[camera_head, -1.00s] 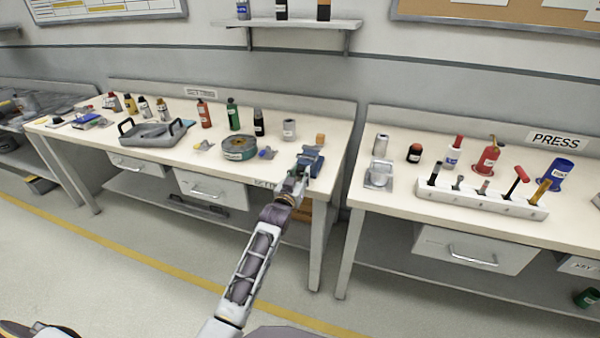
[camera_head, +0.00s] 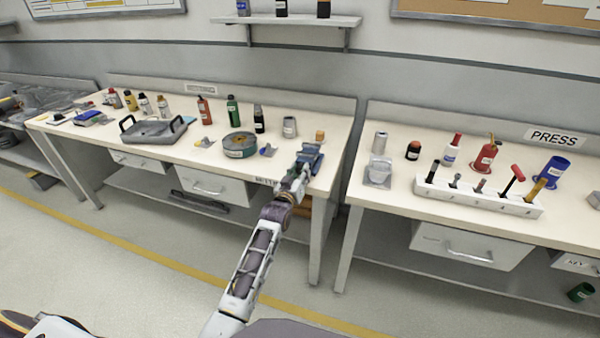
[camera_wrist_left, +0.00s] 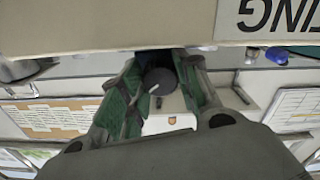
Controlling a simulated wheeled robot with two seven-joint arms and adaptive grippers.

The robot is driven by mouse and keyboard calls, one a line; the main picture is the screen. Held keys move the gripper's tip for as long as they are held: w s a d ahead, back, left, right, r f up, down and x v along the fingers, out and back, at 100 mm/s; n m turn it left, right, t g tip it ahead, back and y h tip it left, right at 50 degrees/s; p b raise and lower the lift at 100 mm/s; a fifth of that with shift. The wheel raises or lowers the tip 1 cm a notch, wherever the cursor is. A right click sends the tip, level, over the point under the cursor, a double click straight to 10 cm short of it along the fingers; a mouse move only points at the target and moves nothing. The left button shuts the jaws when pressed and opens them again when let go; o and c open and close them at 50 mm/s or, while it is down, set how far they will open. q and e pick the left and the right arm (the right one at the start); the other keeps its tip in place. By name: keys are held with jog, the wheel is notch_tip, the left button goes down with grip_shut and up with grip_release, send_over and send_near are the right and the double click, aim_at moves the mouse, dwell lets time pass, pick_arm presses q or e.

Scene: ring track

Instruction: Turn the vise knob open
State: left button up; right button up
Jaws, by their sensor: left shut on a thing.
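The blue vise (camera_head: 309,158) is mounted at the front right corner of the left bench. Its round dark knob (camera_wrist_left: 160,82), with a small white mark on its face, shows in the left wrist view. My left gripper (camera_head: 297,180) reaches up to the vise from the front. In the wrist view, the greenish finger pads of this gripper (camera_wrist_left: 163,70) are shut on the knob, one on each side. The gripper hides the knob in the head view. Most of the vise body is hidden in the wrist view. My right gripper is not in view.
The floor in front is clear.

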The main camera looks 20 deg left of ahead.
pick_arm(q)
jog(key=o, duration=1.1)
jog(key=shift+c, duration=0.2)
jog(key=shift+s, duration=0.2)
jog(key=s, duration=1.1)
jog(key=shift+s+a, duration=0.2)
jog(key=shift+s, duration=0.1)
jog(key=shift+f, duration=0.15)
